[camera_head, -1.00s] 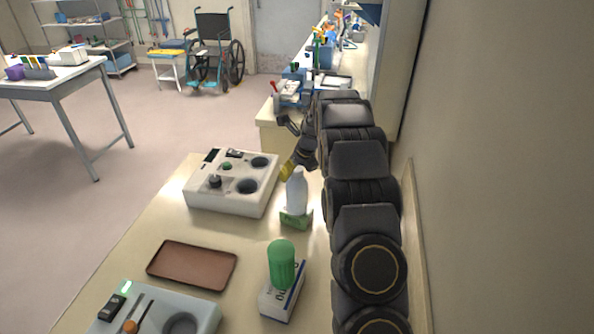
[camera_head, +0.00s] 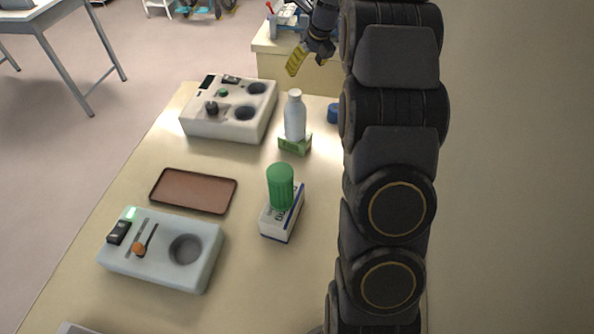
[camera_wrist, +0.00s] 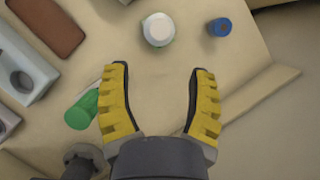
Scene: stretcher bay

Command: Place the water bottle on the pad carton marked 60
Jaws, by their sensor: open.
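A pale bottle with a white cap (camera_head: 295,118) stands upright on a small green carton (camera_head: 295,145). In the wrist view I look down on the bottle's cap (camera_wrist: 158,29), ahead of and between my fingertips. A green cylinder (camera_head: 280,187) stands on a white and blue carton (camera_head: 283,220); its printed marking is too small to read. The green cylinder also shows left of my left finger in the wrist view (camera_wrist: 82,110). My gripper (camera_wrist: 153,72) is open and empty. In the head view its yellow finger (camera_head: 296,61) is above the bottle in the picture, apart from it.
A white device with round wells (camera_head: 230,125) stands left of the bottle. A brown tray (camera_head: 193,190) and a grey device (camera_head: 165,265) lie nearer. A blue round item (camera_head: 333,113) is right of the bottle, partly behind my arm. The table's front middle is bare.

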